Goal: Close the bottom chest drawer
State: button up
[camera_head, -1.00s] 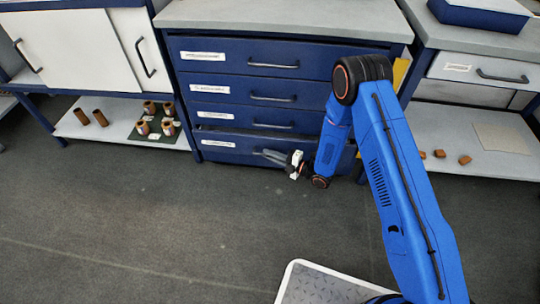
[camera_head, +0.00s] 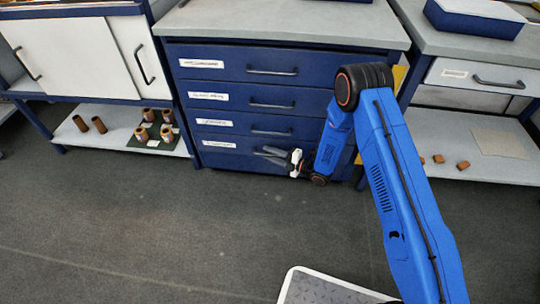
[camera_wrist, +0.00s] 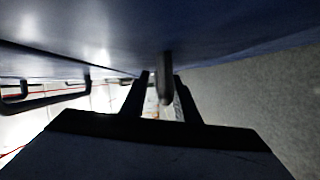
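The blue chest has a stack of drawers with white labels and dark bar handles. Its bottom drawer (camera_head: 235,160) looks flush, or nearly flush, with the drawers above in the head view. My gripper (camera_head: 268,155) is low in front of this drawer and hides its handle there. In the wrist view my gripper (camera_wrist: 163,100) has its two dark fingers apart, with a grey handle (camera_wrist: 165,78) seen end-on between them. A gap shows at the left finger; contact on the right is unclear. The blue drawer front fills the top of the wrist view.
A white-doored cabinet stands left, with brown cylinders on its lower shelf (camera_head: 75,135). A bench (camera_head: 480,165) with small brown blocks on its low shelf stands right. The grey floor (camera_head: 150,220) in front is clear.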

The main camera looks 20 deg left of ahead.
jog(key=s+d+r, duration=0.1)
jog(key=s+d, duration=0.1)
jog(key=d, duration=1.5)
jog(key=shift+s+r, duration=0.2)
jog(key=shift+s, duration=0.15)
